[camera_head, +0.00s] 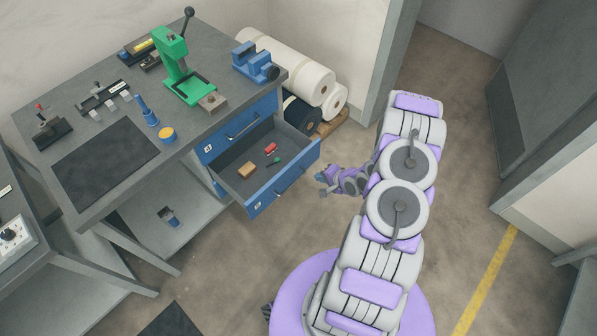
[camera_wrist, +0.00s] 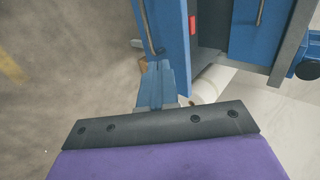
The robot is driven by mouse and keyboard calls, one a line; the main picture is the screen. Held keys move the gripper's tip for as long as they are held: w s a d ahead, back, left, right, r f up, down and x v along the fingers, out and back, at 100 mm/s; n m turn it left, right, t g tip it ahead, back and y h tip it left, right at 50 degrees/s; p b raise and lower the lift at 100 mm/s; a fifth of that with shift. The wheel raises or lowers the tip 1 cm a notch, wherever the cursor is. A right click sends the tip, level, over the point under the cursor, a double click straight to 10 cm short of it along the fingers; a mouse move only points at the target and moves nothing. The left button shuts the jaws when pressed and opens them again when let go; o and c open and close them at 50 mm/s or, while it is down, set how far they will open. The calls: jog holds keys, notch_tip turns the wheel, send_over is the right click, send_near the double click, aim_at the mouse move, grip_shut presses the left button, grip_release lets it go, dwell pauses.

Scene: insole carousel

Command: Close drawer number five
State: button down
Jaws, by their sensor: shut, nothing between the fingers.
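An open blue drawer (camera_head: 289,185) sticks out from under the bench, below a closed blue drawer (camera_head: 238,128). The number on its front label is too small to read. It holds a tan block, a red item and a green item. My gripper (camera_head: 323,183) is shut and empty, just off the right end of the open drawer's front. In the wrist view my closed fingertips (camera_wrist: 158,70) lie close beside the blue drawer front (camera_wrist: 167,30) and its handle (camera_wrist: 145,25). I cannot tell if they touch it.
The grey workbench (camera_head: 218,122) carries a green press (camera_head: 172,55), a blue vise (camera_head: 252,60) and small tools. White rolls (camera_head: 300,77) lie on a pallet right of the bench. The floor right of the drawer is clear apart from my arm.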

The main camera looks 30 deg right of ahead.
aim_at(290, 170)
jog(key=b+x, duration=0.1)
jog(key=x, duration=0.3)
jog(key=r+b+x, duration=0.1)
jog(key=x, duration=0.3)
jog(key=w+x, duration=0.1)
jog(key=x, duration=0.3)
jog(key=shift+w+a+r+b, duration=0.15)
jog(key=shift+w+a+b, duration=0.05)
jog(key=shift+a+b, duration=0.25)
jog(key=shift+w+a, duration=0.45)
jog(key=shift+a, duration=0.05)
jog(key=shift+a+r, duration=0.15)
jog(key=shift+a, duration=0.15)
jog(key=shift+d, duration=0.1)
